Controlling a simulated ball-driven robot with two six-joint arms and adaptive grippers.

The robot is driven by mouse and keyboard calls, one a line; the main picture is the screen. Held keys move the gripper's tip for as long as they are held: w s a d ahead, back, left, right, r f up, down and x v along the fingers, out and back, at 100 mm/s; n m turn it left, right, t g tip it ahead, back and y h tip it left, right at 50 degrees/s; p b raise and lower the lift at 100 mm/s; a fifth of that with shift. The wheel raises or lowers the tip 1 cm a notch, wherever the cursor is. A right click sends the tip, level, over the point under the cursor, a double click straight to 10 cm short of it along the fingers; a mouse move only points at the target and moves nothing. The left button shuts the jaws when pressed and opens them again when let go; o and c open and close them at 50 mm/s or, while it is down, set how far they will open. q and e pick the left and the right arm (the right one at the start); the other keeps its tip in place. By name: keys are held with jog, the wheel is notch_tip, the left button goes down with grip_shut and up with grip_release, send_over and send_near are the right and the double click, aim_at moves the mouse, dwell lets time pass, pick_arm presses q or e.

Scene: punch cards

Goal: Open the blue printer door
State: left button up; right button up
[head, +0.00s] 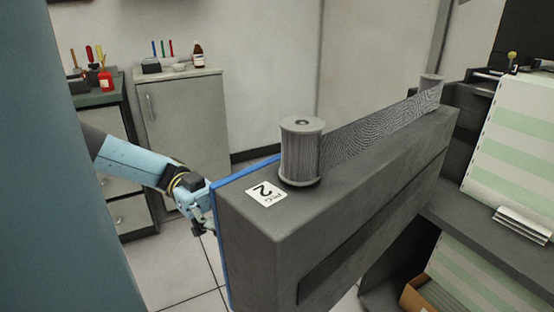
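A thick grey printer section (270,225) with a label reading 2 stands in the middle of the head view. A bright blue panel (222,238), seen almost edge-on, runs along its left side and back; its outer face is hidden from me. My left gripper (203,228) is just left of this blue edge, at its upper part. Its fingers are small and partly hidden, so I cannot tell whether they touch or grip the panel. My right gripper is not in view.
A ribbon (375,130) stretches between a near spool (301,152) and a far one. Striped paper (515,140) is at right, above a dark shelf. A large dull blue surface (50,200) fills the left edge. Cabinets (185,125) stand behind; tiled floor shows between.

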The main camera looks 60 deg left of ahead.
pick_arm(q)
jog(key=o, duration=0.5)
jog(key=shift+a, duration=0.1)
jog(key=v, duration=1.1)
jog(key=shift+s+a, duration=0.1)
jog(key=shift+a, duration=0.3)
